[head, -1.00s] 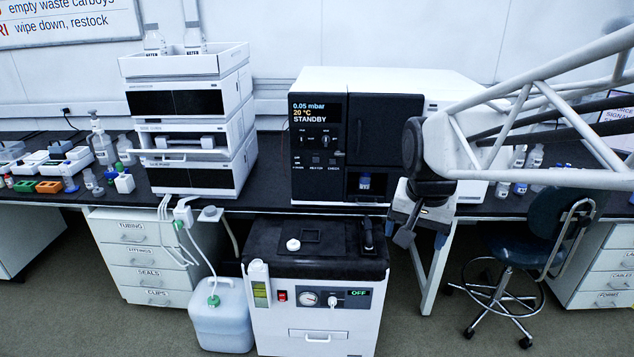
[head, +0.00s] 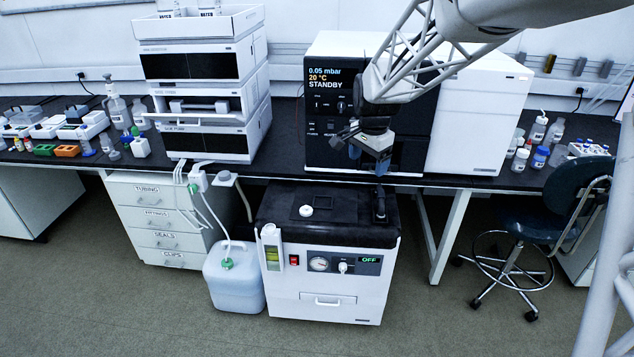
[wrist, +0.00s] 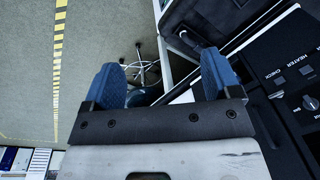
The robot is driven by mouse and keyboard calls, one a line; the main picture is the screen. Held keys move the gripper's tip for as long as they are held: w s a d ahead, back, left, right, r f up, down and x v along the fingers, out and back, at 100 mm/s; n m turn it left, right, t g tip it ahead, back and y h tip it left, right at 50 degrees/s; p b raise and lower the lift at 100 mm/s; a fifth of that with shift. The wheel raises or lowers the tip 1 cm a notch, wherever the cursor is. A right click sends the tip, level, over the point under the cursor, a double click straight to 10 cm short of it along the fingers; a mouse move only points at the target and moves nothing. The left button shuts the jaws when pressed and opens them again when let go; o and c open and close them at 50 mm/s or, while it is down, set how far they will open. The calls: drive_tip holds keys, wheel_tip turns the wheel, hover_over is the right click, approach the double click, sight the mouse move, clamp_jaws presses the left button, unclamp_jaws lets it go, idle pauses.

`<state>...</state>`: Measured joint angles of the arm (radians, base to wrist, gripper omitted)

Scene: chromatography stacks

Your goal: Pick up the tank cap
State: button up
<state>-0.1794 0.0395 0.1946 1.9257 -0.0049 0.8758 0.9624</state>
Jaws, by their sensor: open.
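The likely tank cap is a small white round cap (head: 306,211) on the black top of the floor unit (head: 328,265). It sits beside a dark square panel on that top, left of the black upright handle. My gripper (head: 369,160) is in front of the standby instrument, above and to the right of the cap, well apart from it. In the wrist view my gripper (wrist: 163,75) shows two blue fingers spread wide with nothing between them. I cannot make out the cap in the wrist view.
The standby instrument (head: 468,120) stands close behind my gripper. The black handle (head: 379,206) rises from the floor unit's right side. A pale carboy (head: 233,278) with tubing stands left of it. A chair (head: 540,215) is at right. The space above the cap is clear.

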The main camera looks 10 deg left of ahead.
drive_tip(key=w+a+f+m, duration=0.3)
drive_tip(key=w+a+f, duration=0.6)
drive_tip(key=w+f, duration=0.35)
drive_tip(key=m+g, duration=0.1)
drive_tip(key=m, duration=0.3)
hover_over(306, 206)
drive_tip(key=f, duration=1.6)
drive_tip(key=shift+s, duration=0.25)
drive_tip(key=shift+w+a+f, duration=0.1)
drive_tip(key=shift+f, duration=0.1)
drive_tip(key=shift+f, duration=0.15)
drive_tip(key=shift+f, duration=1.15)
drive_tip(key=shift+f, duration=0.15)
drive_tip(key=shift+w+f, duration=0.15)
drive_tip(key=shift+f, duration=2.3)
